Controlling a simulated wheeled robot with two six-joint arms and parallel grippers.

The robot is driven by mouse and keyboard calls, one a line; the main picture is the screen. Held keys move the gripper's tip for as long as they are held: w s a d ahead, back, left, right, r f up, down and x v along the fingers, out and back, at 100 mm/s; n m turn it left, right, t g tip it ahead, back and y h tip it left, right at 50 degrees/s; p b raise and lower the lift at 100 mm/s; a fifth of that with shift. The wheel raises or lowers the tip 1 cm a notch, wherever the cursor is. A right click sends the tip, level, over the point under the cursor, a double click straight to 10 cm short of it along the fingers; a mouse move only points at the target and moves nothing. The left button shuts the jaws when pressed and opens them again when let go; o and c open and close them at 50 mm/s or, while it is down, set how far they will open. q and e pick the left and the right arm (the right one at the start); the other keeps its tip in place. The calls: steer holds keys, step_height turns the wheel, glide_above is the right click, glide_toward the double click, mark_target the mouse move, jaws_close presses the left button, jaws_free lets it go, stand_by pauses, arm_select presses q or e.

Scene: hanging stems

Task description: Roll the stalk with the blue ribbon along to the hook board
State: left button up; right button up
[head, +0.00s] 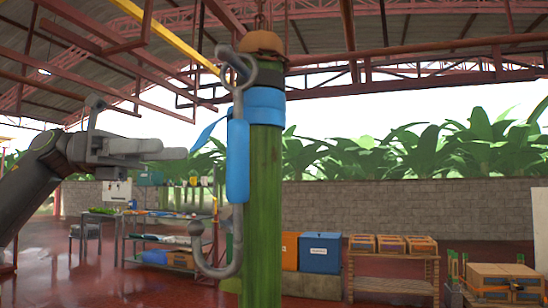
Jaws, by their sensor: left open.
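The stalk (262,200) is a thick green stem hanging upright in the middle of the head view, with a brown cap at its top. The blue ribbon (266,106) is wrapped around its upper part, with a loose tail to the left. A grey hook with a blue grip (238,162) hangs in front of the stalk's left side and hides part of it. My left gripper (172,153) is open and empty, left of the stalk, its fingers pointing towards it with a gap between. My right gripper is not in view. I cannot make out the hook board for certain.
A yellow rail (172,38) and red beams run overhead. A metal table (150,216) stands behind at left. A blue box (320,253), a wooden rack (393,270) with small crates and a cardboard box (503,283) stand at right. Open red floor (100,285) lies at lower left.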

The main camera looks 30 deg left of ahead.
arm_select(q)
steer(key=p, duration=0.6)
glide_toward(274, 147)
steer(key=w, duration=0.3)
steer(key=p+x, duration=0.6)
steer(key=x, duration=0.1)
steer(key=shift+s+d+r, duration=0.15)
steer(key=shift+s+r, duration=0.15)
steer(key=shift+w+d+f+p, duration=0.2)
steer(key=shift+w+d+p, duration=0.1)
steer(key=shift+d+p, duration=0.4)
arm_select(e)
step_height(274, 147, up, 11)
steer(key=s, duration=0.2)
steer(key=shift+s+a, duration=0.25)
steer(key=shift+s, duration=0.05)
arm_select(q)
steer(key=shift+c, duration=0.4)
steer(key=c, duration=1)
steer(key=shift+w+a, duration=0.1)
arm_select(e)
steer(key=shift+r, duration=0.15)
